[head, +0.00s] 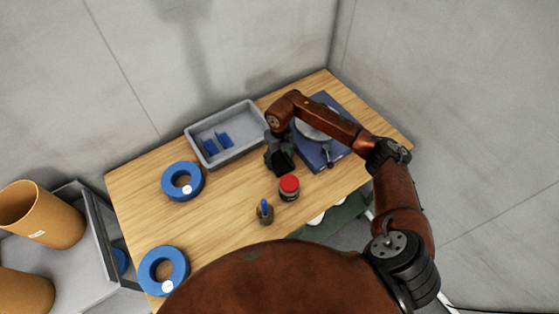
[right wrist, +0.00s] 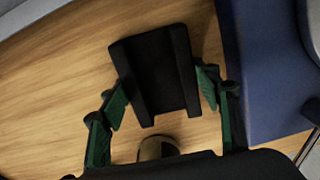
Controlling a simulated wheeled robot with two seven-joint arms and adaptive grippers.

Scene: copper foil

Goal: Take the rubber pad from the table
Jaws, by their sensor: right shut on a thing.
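The rubber pad (right wrist: 157,65) is a black block with a groove along it, in the right wrist view between the green finger pads of my right gripper (right wrist: 162,92). My right gripper is shut on its two sides. In the head view the gripper (head: 279,153) is over the wooden table (head: 235,215), and the dark pad (head: 284,165) shows just below it. I cannot tell whether the pad touches the table. My left gripper is not in view.
A grey tray (head: 187,136) with blue pieces stands behind left. A blue device (head: 337,160) is close on the right. A red-lidded jar (head: 289,187) and a small blue-topped bottle (head: 265,209) stand in front. Blue rings (head: 170,181) (head: 149,267) lie on the left.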

